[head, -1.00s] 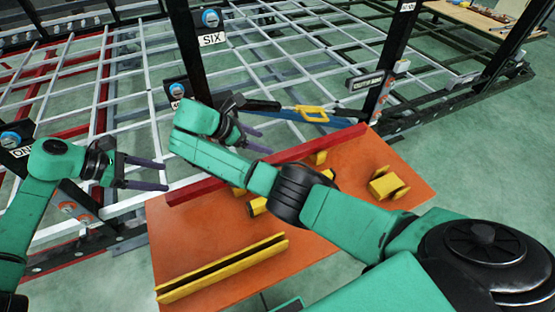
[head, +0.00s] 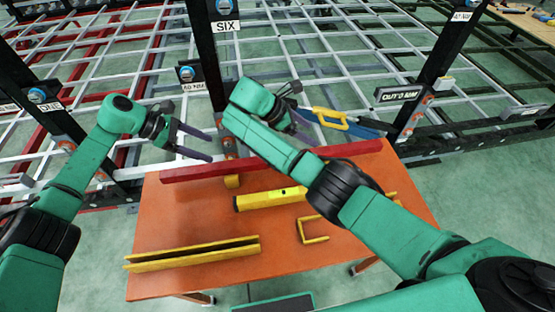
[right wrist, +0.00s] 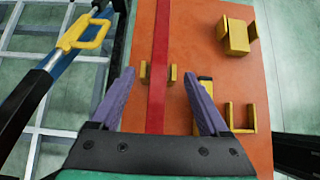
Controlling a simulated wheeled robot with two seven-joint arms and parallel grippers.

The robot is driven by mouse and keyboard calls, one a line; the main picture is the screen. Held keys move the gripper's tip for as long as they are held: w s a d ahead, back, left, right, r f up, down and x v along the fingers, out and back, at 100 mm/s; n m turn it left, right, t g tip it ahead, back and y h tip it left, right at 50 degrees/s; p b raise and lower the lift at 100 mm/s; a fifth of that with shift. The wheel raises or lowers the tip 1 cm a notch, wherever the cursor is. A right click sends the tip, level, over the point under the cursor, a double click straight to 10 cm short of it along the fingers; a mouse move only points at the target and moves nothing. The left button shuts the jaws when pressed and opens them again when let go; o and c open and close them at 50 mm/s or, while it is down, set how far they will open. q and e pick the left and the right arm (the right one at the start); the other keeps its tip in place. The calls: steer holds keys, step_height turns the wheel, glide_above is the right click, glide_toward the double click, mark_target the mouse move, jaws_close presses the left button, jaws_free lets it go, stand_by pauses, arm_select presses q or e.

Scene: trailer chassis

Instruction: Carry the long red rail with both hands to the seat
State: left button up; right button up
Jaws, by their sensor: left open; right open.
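The long red rail (head: 200,170) lies along the far edge of the orange table (head: 175,215). It also runs lengthwise in the right wrist view (right wrist: 159,45), passing between two small yellow uprights (right wrist: 143,72). My left gripper (head: 212,149) is open and empty, just above and behind the rail's left part. My right gripper (head: 316,131) is open near the rail's right half; in the right wrist view its fingers (right wrist: 160,78) stand on both sides of the rail, apart from it. My right arm hides part of the rail. I cannot make out which part is the seat.
A yellow channel (head: 195,255) lies at the table's front left. A yellow bar (head: 265,200) and a yellow bracket (head: 313,231) lie mid-table. Behind stand the grey chassis grid, dark posts (head: 207,60) and a blue tool with yellow handle (head: 330,118).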

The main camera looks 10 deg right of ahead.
mark_target(246, 161)
arm_select(q)
steer(key=x, duration=1.5)
steer(key=shift+d+r, duration=0.25)
arm_select(e)
steer(key=x, duration=1.5)
steer(key=shift+d+r, duration=0.1)
steer(key=shift+d, duration=0.1)
arm_select(q)
steer(key=shift+a, duration=0.1)
steer(key=shift+c, duration=0.3)
arm_select(e)
steer(key=shift+a, duration=0.1)
steer(key=shift+c, duration=0.3)
arm_select(q)
jaws_close()
arm_select(e)
jaws_close()
arm_select(q)
steer(key=shift+r, duration=0.15)
arm_select(e)
steer(key=shift+r, duration=0.15)
